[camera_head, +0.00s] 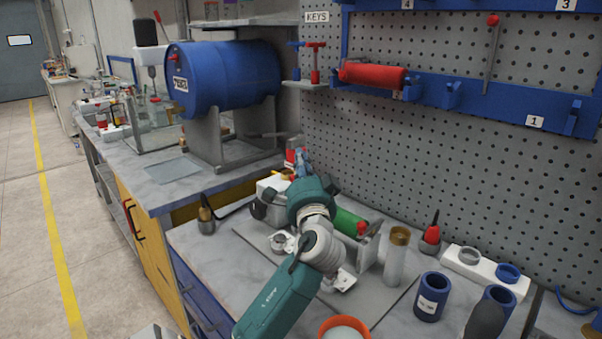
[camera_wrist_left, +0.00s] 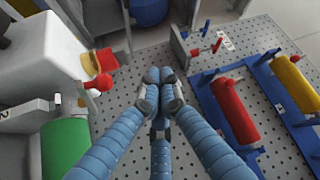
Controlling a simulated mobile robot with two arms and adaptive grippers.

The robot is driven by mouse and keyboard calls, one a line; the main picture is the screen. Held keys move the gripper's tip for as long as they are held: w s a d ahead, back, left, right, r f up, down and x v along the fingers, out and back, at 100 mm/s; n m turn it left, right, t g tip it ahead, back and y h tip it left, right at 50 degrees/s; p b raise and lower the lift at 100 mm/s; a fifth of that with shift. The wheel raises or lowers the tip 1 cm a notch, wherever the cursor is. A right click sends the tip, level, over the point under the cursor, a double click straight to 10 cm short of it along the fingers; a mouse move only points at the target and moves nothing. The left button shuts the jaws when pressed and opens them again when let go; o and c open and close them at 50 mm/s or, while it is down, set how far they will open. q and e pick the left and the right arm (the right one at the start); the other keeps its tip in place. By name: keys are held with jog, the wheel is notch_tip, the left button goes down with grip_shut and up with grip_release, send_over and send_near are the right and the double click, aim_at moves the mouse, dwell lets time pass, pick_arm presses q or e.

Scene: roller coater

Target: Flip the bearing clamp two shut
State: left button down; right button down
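The left gripper (camera_head: 302,165) is at the far end of the coater on the bench, mostly hidden behind my teal wrist. In the left wrist view its blue fingers (camera_wrist_left: 160,95) are drawn together, with nothing visible between them. A white housing (camera_wrist_left: 55,60) marked 2 lies left of the fingers. A red and tan clamp-like part (camera_wrist_left: 100,68) sticks out from its side, apart from the fingertips; it seems to be bearing clamp two, but whether it is open I cannot tell. The green roller (camera_head: 348,222) lies beside my wrist and shows in the wrist view (camera_wrist_left: 65,148). My right gripper is not in view.
A pegboard wall (camera_head: 440,150) stands close behind the bench, with a blue rack holding a red roller (camera_head: 375,75). A blue drum (camera_head: 225,78) is at the back left. A metal cylinder (camera_head: 396,258) and blue cups (camera_head: 431,296) stand at the right.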

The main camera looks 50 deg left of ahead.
pick_arm(q)
notch_tip(320, 180, up, 6)
jog(key=shift+f, duration=0.1)
dwell(0.6)
